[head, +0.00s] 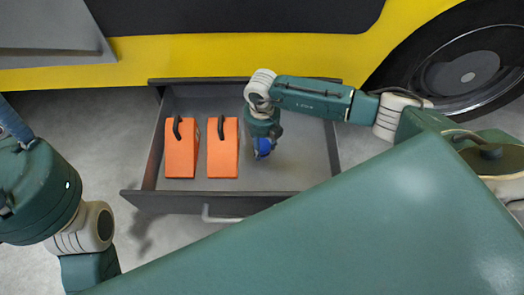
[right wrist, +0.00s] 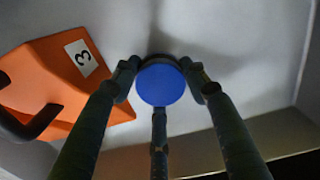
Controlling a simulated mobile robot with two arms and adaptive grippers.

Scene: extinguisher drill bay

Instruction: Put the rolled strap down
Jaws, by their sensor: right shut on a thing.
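The rolled strap (head: 264,147) is a small blue roll inside the open drawer (head: 228,202), right of two orange wedge blocks. In the right wrist view it shows as a blue disc (right wrist: 161,84) between my fingers. My right gripper (head: 264,141) reaches down into the drawer and is shut on it. A dark shadow lies close behind the strap on the grey drawer floor; I cannot tell whether it touches the floor. My left arm shows at the left edge of the head view, but its gripper is not in view.
Two orange wedge blocks with black handles, the left one (head: 181,152) and the right one (head: 222,155), stand in the drawer's left half. The right one, marked 3, also shows in the right wrist view (right wrist: 45,75). The drawer's right part is bare. A yellow vehicle (head: 230,58) stands behind.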

